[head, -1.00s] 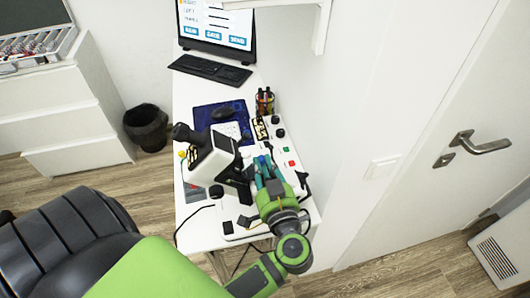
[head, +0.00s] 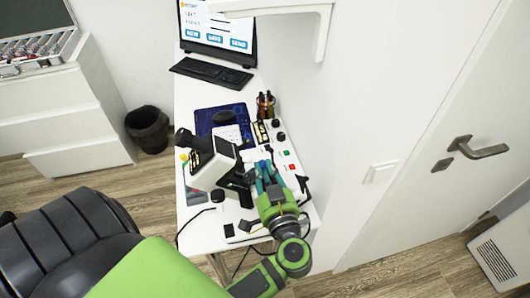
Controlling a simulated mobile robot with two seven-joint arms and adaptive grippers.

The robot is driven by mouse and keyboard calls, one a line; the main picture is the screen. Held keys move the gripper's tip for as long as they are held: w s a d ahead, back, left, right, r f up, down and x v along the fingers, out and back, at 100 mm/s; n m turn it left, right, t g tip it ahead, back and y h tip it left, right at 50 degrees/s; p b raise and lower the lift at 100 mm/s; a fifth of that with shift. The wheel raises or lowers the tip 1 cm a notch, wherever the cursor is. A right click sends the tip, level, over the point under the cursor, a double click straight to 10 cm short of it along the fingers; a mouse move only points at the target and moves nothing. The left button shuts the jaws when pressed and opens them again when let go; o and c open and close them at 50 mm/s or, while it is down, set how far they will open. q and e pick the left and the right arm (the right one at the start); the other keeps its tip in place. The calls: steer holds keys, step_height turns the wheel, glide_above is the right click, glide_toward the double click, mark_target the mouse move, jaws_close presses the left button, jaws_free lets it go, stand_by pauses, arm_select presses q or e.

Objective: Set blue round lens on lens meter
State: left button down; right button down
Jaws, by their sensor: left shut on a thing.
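The lens meter (head: 222,150), a white and black instrument with a dark eyepiece, stands tilted on the white desk (head: 192,226). My left gripper (head: 267,166), with teal fingers, is just right of the lens meter, over a white panel with coloured buttons. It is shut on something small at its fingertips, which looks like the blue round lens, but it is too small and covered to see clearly. My right gripper is not in view.
A pen holder (head: 265,105), a dark blue mat (head: 207,117), a keyboard (head: 210,71) and a monitor (head: 217,25) are farther back on the desk. The wall stands close on the right. A black cable hangs at the desk's left edge.

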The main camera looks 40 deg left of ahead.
arm_select(q)
steer(key=shift+s+a+f+p, duration=0.1)
steer(key=shift+s+f+p, duration=0.05)
steer(key=shift+f+p, duration=0.2)
stand_by(0.6)
steer(key=c, duration=1.1)
jaws_free()
steer(key=shift+s, duration=0.15)
steer(key=shift+f, duration=0.15)
steer(key=shift+s+d+f, duration=0.1)
steer(key=shift+s+d, duration=0.1)
steer(key=shift+d, duration=0.15)
steer(key=v, duration=0.6)
steer(key=shift+s+d+r, duration=0.2)
steer(key=shift+r, duration=0.1)
